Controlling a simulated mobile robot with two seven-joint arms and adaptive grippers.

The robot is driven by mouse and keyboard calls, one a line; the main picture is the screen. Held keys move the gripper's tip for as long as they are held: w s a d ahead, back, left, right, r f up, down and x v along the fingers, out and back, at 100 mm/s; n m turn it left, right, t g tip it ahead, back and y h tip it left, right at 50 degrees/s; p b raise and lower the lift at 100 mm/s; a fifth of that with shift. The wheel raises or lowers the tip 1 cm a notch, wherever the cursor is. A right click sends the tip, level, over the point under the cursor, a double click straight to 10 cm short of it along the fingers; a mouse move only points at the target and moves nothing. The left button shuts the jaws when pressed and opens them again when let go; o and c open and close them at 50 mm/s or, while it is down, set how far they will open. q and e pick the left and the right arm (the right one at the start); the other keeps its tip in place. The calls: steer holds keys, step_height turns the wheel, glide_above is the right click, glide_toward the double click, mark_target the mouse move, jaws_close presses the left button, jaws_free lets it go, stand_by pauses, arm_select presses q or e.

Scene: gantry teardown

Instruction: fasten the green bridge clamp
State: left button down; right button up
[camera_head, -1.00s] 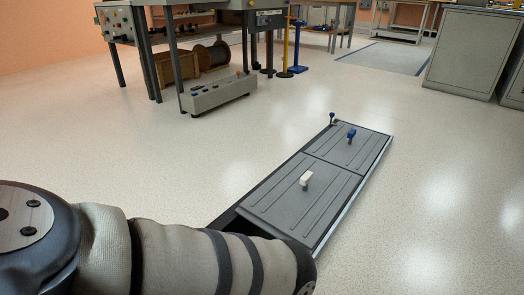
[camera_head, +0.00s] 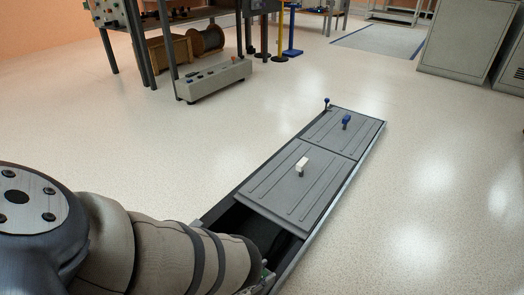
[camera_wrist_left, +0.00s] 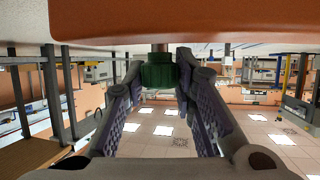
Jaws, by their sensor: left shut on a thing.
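The green bridge clamp (camera_wrist_left: 157,72) shows in the left wrist view as a dark green block around a short brownish post, under a broad orange-brown bar (camera_wrist_left: 200,20). My left gripper (camera_wrist_left: 160,62) is shut on the clamp, with one finger on each side of it. In the head view my left arm comes in from the lower left, and only a small bit of its gripper end (camera_head: 264,274) shows past the wrist. Whether the clamp is fastened cannot be told. My right gripper is in neither view.
A long floor channel with grey covers (camera_head: 290,185) lies ahead, its near end open and dark. A white handle (camera_head: 302,165) and a blue handle (camera_head: 346,121) stand on the covers. A grey control box (camera_head: 213,80) sits by a bench at the back.

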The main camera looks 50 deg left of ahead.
arm_select(q)
steer(key=m+h, duration=0.4)
steer(key=h, duration=0.1)
steer(key=shift+m+g+h+b, duration=0.3)
steer(key=shift+m+g+b, duration=0.1)
stand_by(0.3)
steer(key=c, duration=1.3)
jaws_free()
steer(key=v, duration=1.2)
steer(key=shift+a, duration=0.2)
